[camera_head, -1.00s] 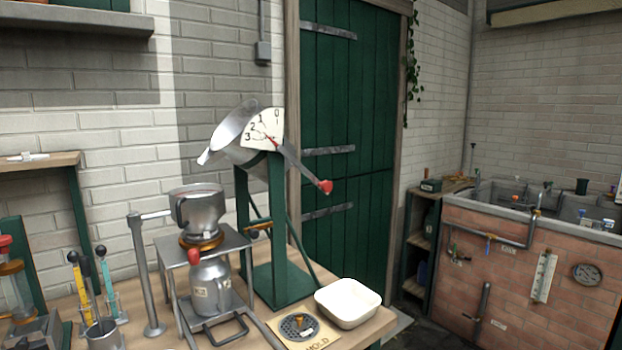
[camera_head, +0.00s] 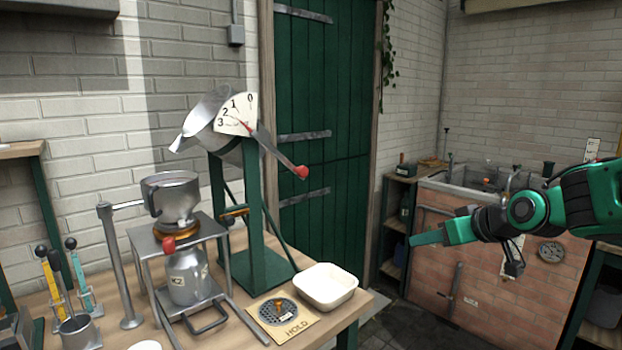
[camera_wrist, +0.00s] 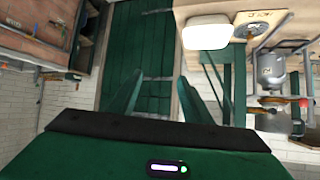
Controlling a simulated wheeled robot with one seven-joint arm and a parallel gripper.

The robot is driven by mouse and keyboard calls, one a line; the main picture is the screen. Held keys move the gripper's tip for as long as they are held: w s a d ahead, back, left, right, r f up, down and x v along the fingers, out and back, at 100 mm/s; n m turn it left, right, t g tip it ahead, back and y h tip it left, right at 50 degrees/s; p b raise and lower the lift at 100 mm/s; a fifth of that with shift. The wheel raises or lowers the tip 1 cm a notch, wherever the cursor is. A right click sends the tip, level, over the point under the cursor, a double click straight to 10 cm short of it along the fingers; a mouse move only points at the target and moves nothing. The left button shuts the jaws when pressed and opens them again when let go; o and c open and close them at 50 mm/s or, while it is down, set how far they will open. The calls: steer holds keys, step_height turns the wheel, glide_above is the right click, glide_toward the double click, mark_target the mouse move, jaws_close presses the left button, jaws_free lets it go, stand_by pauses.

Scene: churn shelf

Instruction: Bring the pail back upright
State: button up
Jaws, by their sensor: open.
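The metal pail (camera_head: 212,122) hangs tilted in a green stand (camera_head: 256,205) on the bench, its spout pointing down to the left. A white dial (camera_head: 238,114) numbered 0 to 3 is on its side. A lever with a red knob (camera_head: 300,172) slants down to the right from the dial. My gripper (camera_head: 411,241) is at the right in the head view, in the air, well apart from the lever and pail. In the wrist view my gripper's two fingers (camera_wrist: 158,95) are spread with nothing between them. The pail cannot be made out in the wrist view.
A metal pot (camera_head: 170,199) sits on a small stand above a milk can (camera_head: 188,277). A white basin (camera_head: 327,287) and a plate marked HOLD (camera_head: 284,318) lie at the bench's right end. A green door (camera_head: 322,130) stands behind. Air between gripper and lever is clear.

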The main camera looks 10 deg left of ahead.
steer(key=w+a+r+n+t+y, duration=0.1)
steer(key=w+a+r+y, duration=0.15)
steer(key=a, duration=0.45)
steer(key=w+a+r+n+y, duration=0.2)
steer(key=a+r, duration=0.1)
steer(key=a, duration=0.3)
steer(key=n+t+y, duration=0.1)
steer(key=y, duration=0.3)
glide_toward(305, 173)
steer(key=shift+h, duration=0.25)
steer(key=x, duration=0.8)
steer(key=shift+a+r, duration=0.1)
steer(key=shift+c, duration=0.7)
jaws_close()
